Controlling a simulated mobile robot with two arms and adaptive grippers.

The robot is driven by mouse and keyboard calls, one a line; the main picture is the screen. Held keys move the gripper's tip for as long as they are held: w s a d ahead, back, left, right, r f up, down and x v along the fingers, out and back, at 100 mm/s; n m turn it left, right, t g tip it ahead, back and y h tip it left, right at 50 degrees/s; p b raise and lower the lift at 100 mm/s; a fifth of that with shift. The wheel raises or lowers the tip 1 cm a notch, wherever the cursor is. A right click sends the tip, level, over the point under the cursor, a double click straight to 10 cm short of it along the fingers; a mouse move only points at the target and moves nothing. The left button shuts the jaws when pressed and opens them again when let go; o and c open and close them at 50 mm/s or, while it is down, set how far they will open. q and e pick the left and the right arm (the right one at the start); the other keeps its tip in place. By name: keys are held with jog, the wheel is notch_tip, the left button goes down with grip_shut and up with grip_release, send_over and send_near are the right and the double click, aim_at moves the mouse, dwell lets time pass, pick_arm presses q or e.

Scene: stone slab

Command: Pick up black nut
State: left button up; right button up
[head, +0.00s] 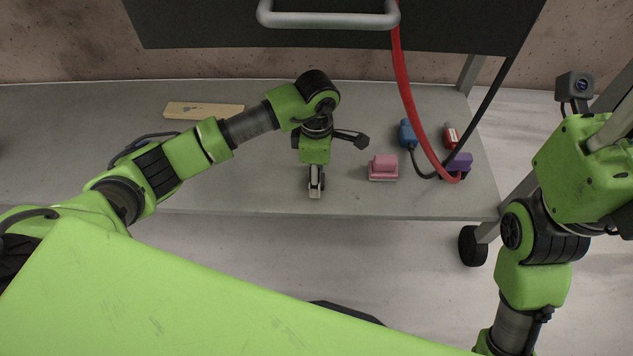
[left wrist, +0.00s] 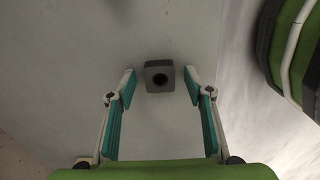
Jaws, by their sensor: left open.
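The black nut (left wrist: 159,76) shows in the left wrist view as a small dark grey square block with a round hole, on the grey surface. My left gripper (left wrist: 160,82) is open there, its two teal-padded fingers on either side of the nut with gaps between. Contact is not visible. In the head view my left gripper (head: 316,190) points down over the front part of the grey shelf, and the nut is hidden beneath it. My right gripper is not in view; only parts of my right arm show at the right.
On the shelf (head: 250,190) are a pink block (head: 383,168), a blue connector (head: 407,134), a red item (head: 451,136), a purple block (head: 460,162) and a wooden strip (head: 203,110). A red hose (head: 405,85) and black cables hang at right. A grey handle (head: 328,20) is above.

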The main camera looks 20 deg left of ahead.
pick_arm(q)
jog(key=c, duration=1.2)
jog(key=shift+r, duration=0.1)
